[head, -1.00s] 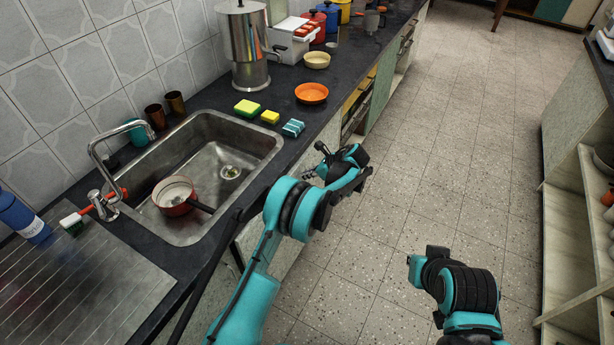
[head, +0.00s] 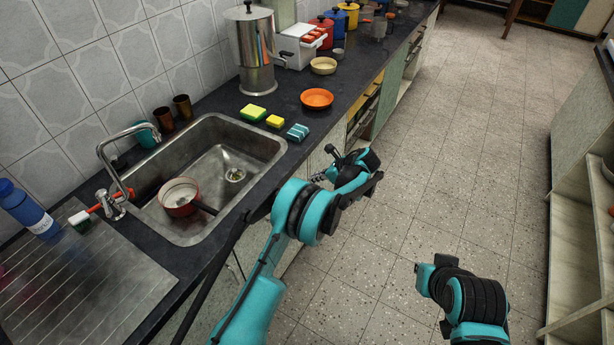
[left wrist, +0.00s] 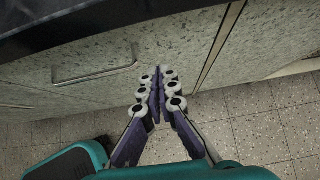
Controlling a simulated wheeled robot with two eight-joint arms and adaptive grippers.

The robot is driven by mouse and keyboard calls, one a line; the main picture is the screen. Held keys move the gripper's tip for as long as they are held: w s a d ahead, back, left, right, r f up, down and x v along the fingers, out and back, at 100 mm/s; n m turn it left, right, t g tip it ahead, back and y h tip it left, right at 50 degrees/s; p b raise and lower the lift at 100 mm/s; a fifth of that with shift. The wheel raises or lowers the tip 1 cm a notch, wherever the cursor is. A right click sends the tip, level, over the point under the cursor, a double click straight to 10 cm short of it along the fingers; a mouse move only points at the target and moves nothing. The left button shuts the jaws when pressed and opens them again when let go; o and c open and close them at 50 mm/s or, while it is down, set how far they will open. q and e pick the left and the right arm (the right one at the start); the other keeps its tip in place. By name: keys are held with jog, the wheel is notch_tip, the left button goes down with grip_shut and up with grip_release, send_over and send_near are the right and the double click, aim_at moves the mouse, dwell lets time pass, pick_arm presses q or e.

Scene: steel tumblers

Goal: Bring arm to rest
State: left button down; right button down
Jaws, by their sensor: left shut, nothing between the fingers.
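My left arm comes in from the bottom of the head view and is bent in front of the counter. Its gripper (head: 322,176) is beside the cabinet fronts, below the counter's edge, small and partly dark against them. In the left wrist view the left gripper's fingers (left wrist: 158,92) are together with nothing between them, in front of a speckled cabinet door (left wrist: 100,70). My right arm shows at the lower right of the head view, over the open floor; its gripper cannot be made out. Two brown metal tumblers (head: 183,107) stand by the wall behind the sink.
The dark counter (head: 290,95) runs along the left with a steel sink (head: 215,165), a red pan (head: 178,197) in it. Sponges (head: 253,113) and an orange bowl (head: 316,98) lie near the counter's edge. The tiled floor (head: 440,170) is clear; shelves (head: 575,250) stand at right.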

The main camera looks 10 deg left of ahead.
pick_arm(q)
jog(key=p+v, duration=0.2)
jog(key=v, duration=0.5)
jog(key=s+a+r+n+h, duration=0.2)
jog(key=s+a+r+n, duration=0.1)
jog(key=s+r, duration=0.25)
jog(key=s+a+r+n+t+h, duration=0.1)
jog(key=s+a+r+n, duration=0.25)
jog(key=r, duration=0.35)
jog(key=s+a+r+n+h, duration=0.2)
jog(key=s+r+n, duration=0.2)
jog(key=s+r, duration=0.2)
jog(key=s+a+n+t+h, duration=0.2)
jog(key=s+n, duration=0.9)
jog(key=s, duration=1.1)
jog(key=shift+f+t+h, duration=0.5)
jog(key=shift+t+h, duration=0.1)
jog(key=shift+h, duration=0.1)
jog(key=shift+n, duration=0.25)
